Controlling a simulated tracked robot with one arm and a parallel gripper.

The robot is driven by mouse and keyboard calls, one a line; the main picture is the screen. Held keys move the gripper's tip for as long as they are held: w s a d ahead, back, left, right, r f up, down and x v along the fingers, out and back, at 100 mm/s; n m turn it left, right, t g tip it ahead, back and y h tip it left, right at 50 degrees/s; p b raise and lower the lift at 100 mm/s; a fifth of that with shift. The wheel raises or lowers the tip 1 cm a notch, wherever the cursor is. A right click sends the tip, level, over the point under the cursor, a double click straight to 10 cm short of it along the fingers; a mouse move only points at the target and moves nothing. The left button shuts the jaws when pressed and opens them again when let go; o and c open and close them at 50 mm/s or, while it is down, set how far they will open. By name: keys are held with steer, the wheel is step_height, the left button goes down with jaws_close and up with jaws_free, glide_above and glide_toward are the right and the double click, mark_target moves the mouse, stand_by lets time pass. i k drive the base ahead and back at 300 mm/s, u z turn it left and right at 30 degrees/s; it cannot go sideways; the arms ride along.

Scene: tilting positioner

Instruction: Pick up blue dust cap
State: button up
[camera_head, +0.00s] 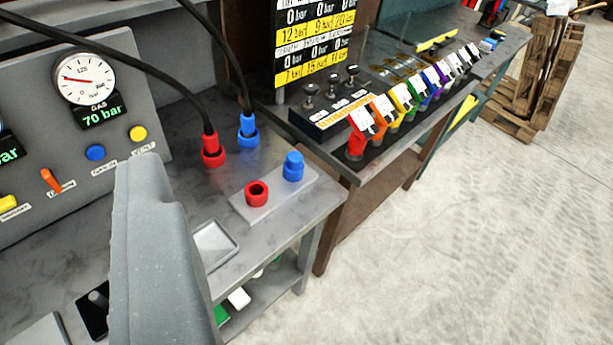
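The blue dust cap (293,167) stands upright on a small grey plate (273,207) at the right end of the grey bench. A red cap (257,193) sits beside it on the same plate, to the left and nearer. A grey part of my gripper (150,250) fills the lower left, apart from the cap and to its left. Only this one piece shows, so its opening and any fingertips cannot be made out.
Behind the caps, a red connector (212,149) and a blue connector (248,130) carry black hoses. A gauge panel (110,90) stands left. A row of coloured handles (405,105) lines the bench at right. Open floor (480,240) lies right.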

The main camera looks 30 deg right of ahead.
mark_target(294, 159)
steer(key=k, duration=1.1)
steer(key=z, duration=0.45)
steer(key=i, duration=0.65)
steer(key=z, duration=0.6)
steer(key=i, duration=1.75)
steer(key=u, duration=0.55)
